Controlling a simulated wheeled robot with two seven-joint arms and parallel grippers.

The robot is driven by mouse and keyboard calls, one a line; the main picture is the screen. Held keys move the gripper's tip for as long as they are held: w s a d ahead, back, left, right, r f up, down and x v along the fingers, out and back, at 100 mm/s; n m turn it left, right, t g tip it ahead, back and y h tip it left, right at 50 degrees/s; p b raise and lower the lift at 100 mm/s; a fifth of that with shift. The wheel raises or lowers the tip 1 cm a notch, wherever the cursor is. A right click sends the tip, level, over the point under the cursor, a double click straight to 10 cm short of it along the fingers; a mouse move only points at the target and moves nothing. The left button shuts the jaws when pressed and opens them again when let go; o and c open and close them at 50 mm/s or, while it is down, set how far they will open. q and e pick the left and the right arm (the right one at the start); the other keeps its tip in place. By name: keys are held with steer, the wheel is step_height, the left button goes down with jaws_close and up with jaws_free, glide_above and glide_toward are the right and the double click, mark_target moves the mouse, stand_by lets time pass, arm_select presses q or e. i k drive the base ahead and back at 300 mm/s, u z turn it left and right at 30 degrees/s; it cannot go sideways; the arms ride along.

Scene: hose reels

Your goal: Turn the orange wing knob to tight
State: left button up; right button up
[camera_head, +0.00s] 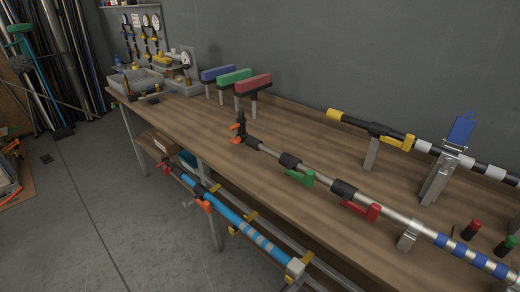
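An orange two-lobed knob (237,134) sits at the far end of a long pole (330,187) on the workbench, beside a black upright fitting (241,120). It looks like a wing knob, but its tightness cannot be told at this size. Another orange piece (204,205) is on a blue pole (232,217) below the bench's front edge. Neither of my grippers shows in the head view.
The wooden bench (190,125) also holds green (300,177) and red (361,210) levers on the long pole, a yellow lever (397,143) on a rear pole, several colored-top stands (253,86), and grey bins (137,83). Open floor (110,210) lies left.

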mark_target(237, 141)
steer(key=z, duration=0.65)
steer(key=i, duration=0.35)
steer(key=z, duration=0.1)
